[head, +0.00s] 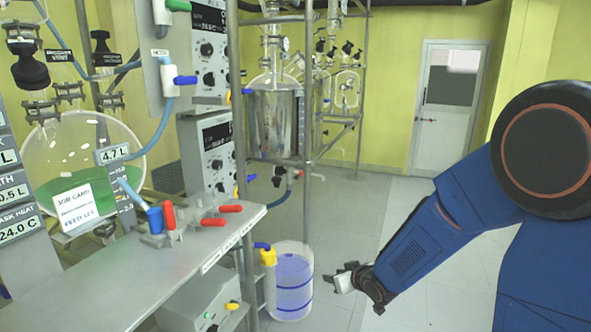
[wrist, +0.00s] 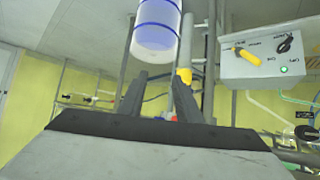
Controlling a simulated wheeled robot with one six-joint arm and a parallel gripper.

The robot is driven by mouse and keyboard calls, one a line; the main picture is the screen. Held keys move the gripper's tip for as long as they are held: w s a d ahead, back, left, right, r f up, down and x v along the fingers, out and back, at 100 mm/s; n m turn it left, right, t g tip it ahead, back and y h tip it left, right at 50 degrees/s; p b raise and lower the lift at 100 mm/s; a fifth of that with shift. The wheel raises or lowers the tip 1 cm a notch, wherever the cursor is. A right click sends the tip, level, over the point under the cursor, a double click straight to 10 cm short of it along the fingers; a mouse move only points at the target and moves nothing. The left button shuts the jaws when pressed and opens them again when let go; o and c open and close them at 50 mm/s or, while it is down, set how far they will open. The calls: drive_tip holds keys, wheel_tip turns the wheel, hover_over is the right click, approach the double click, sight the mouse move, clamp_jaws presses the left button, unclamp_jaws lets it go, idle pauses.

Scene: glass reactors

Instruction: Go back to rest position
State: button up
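My gripper (head: 343,279) hangs at the end of my blue arm, right of the bench and over the floor. In the wrist view its two dark fingers (wrist: 158,88) stand apart with nothing held between them. A clear drum with blue bands (head: 293,285) stands on the floor left of my gripper, and a gap shows between them in the head view. The drum also shows at the top of the wrist view (wrist: 157,28), beyond the fingertips.
A metal bench (head: 130,262) with red-handled valves (head: 230,209) and a round flask of green liquid (head: 70,160) fills the left. A steel reactor (head: 273,120) and pipe frame stand behind. A control box (wrist: 265,55) shows in the wrist view. Open floor leads to a door (head: 447,105).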

drive_tip(key=s+d+r+m+g+h, duration=0.1)
drive_tip(key=s+d+r+m+h, duration=0.25)
drive_tip(key=s+d+r, duration=0.85)
drive_tip(key=s+d+r+g, duration=0.1)
drive_tip(key=s+d+g, duration=0.1)
drive_tip(key=s, duration=0.9)
drive_tip(key=s+d+r+m+g, duration=0.1)
drive_tip(key=s+d+r, duration=0.1)
drive_tip(key=s, duration=1)
drive_tip(key=shift+r+g+h, duration=0.2)
drive_tip(key=shift+g+h, duration=0.2)
drive_tip(key=shift+h, duration=0.05)
drive_tip(key=shift+s+d+m, duration=0.1)
drive_tip(key=shift+m, duration=0.15)
